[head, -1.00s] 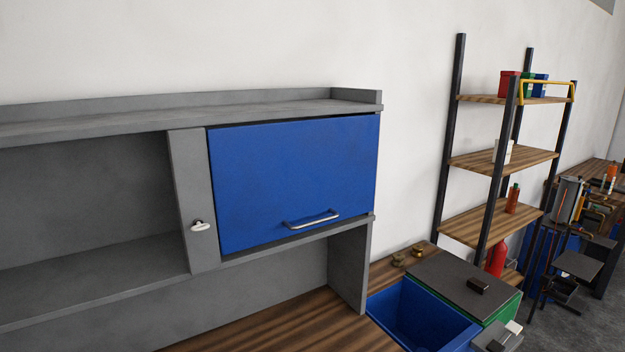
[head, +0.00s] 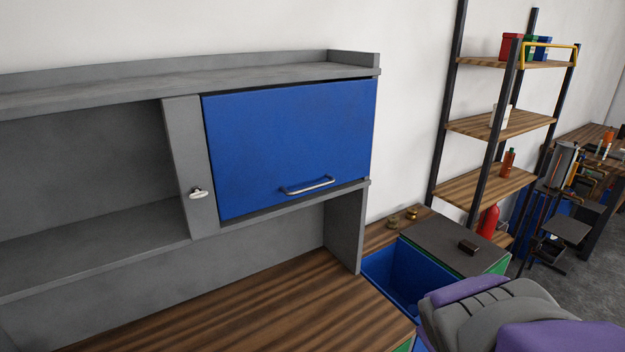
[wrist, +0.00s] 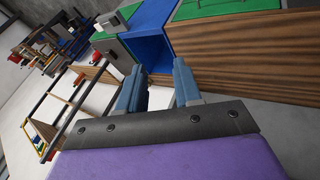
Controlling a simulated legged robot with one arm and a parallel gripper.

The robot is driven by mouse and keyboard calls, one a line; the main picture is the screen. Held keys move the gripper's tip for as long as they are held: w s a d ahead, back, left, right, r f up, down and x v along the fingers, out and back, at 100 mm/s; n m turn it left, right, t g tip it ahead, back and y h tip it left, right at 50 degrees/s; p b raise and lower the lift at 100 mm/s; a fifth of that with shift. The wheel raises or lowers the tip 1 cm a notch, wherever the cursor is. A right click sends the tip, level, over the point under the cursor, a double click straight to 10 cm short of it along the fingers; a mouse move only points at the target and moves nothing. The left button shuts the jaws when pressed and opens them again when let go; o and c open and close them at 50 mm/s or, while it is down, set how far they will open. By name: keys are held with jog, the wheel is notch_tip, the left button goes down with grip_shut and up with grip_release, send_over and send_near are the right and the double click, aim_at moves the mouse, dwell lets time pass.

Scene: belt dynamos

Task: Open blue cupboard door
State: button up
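In the head view my purple and grey arm is at the lower right, apart from the door and handle. My fingertips are not visible there. The wrist view does not show the door.
A wooden worktop (head: 240,305) lies below the grey cupboard (head: 180,165). A white latch knob (head: 198,193) sits left of the door. An open blue bin (head: 400,280) and a shelf rack (head: 490,125) stand to the right. The space before the door is clear.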

jog(key=w+a+r+n+t+y+p, duration=0.1)
jog(key=w+r+n+t, duration=0.4)
jog(key=w, duration=0.4)
jog(key=w+a+r+n+t+y+p, duration=0.1)
jog(key=w+r+n+t+y+p, duration=0.1)
jog(key=w+r+n, duration=0.5)
jog(key=n+y, duration=0.8)
jog(key=y, duration=0.1)
send_near(313, 187)
jog(key=x, duration=0.9)
jog(key=shift+w+f, duration=0.25)
jog(key=shift+w, duration=0.05)
jog(key=shift+w+a, duration=0.3)
jog(key=shift+w, duration=0.25)
jog(key=shift+f, duration=0.1)
grip_shut()
jog(key=shift+p, duration=0.3)
